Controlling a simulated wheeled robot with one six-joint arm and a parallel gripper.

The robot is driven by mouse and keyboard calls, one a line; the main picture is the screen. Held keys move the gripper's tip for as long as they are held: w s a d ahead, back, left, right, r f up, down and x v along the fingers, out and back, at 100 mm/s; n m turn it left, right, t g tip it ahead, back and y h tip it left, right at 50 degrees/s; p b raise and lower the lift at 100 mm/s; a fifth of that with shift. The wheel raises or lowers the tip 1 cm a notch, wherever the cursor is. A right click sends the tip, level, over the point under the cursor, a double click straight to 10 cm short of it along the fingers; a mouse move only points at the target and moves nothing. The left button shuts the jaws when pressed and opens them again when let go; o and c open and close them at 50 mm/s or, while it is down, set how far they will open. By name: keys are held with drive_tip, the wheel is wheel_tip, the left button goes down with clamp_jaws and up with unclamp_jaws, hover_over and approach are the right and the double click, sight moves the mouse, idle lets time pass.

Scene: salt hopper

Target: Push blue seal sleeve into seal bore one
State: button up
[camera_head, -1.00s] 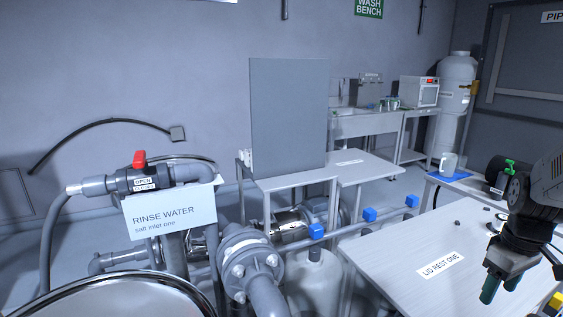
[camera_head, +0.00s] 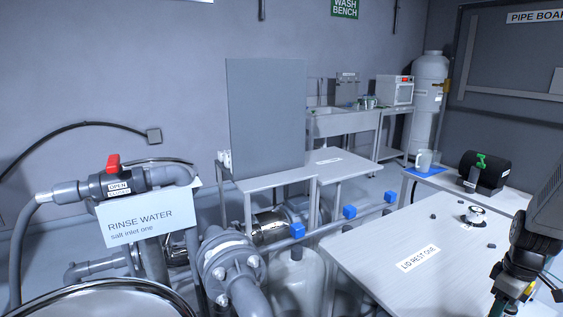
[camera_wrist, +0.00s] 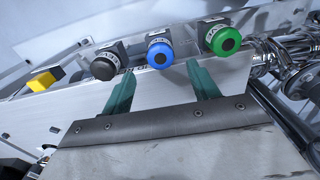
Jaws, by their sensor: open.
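The blue seal sleeve (camera_wrist: 160,53) shows in the wrist view as a round blue piece with a dark centre and a pale label. It sits in a row between a black one (camera_wrist: 104,66) and a green one (camera_wrist: 222,39). My gripper (camera_wrist: 161,72) is open, its two green fingers apart and nothing between them. In the picture the blue sleeve lies just beyond and between the fingertips; I cannot tell the distance. In the head view my gripper (camera_head: 510,290) is at the lower right edge. I cannot make out seal bore one in either view.
A yellow block (camera_wrist: 42,80) is left of the row. The lid rest table (camera_head: 375,240) is mostly bare, with a small metal fitting (camera_head: 474,214). Blue blocks (camera_head: 297,230) sit along a pipe. The rinse water valve (camera_head: 113,165) and flanged pipe (camera_head: 232,265) crowd the left.

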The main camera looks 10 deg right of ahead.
drive_tip(key=shift+f, duration=3.9)
drive_tip(key=c, duration=1.3)
drive_tip(key=shift+r, duration=3)
